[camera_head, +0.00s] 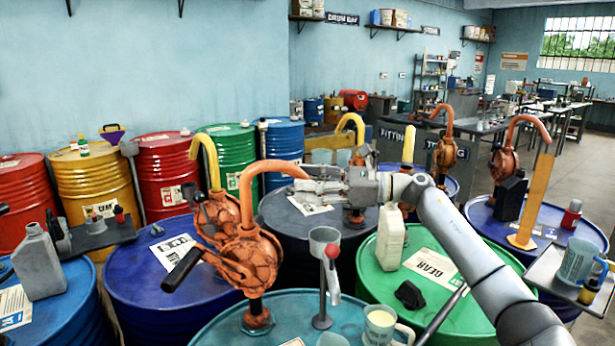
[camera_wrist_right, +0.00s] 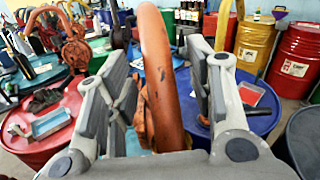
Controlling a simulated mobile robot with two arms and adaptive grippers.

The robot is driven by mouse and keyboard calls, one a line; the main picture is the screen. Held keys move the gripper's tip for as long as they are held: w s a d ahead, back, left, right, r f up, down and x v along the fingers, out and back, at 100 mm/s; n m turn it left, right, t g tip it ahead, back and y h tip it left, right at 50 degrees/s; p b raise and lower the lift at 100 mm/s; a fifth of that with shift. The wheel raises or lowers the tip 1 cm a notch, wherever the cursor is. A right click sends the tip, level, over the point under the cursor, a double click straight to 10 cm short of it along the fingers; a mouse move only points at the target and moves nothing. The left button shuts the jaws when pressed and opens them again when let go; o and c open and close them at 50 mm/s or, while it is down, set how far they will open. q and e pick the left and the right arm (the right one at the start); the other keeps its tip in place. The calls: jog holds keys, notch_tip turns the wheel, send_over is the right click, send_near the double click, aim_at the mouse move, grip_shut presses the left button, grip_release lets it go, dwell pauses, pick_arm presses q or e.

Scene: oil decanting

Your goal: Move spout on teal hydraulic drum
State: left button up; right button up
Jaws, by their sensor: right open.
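The teal drum (camera_head: 205,335) stands at the bottom centre of the head view. A rusty orange hand pump (camera_head: 250,258) with a dark-handled crank is mounted on it. Its orange curved spout (camera_head: 246,185) rises from the pump and bends right. My right gripper (camera_head: 297,187) comes in from the right at the spout's outer end. In the right wrist view the spout (camera_wrist_right: 160,70) passes between the two open fingers of the right gripper (camera_wrist_right: 160,75). I cannot tell whether either finger touches it. My left gripper is not in view.
A green drum (camera_head: 440,310) with a white jug (camera_head: 391,237) stands right of the teal drum. A blue drum (camera_head: 150,285) stands left. A grey funnel (camera_head: 324,241) and a mug (camera_head: 382,325) are on the near side. Other pumps rise close behind.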

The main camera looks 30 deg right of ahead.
jog(key=shift+w+a, duration=0.2)
grip_shut()
dwell(0.3)
jog(key=shift+a, duration=0.1)
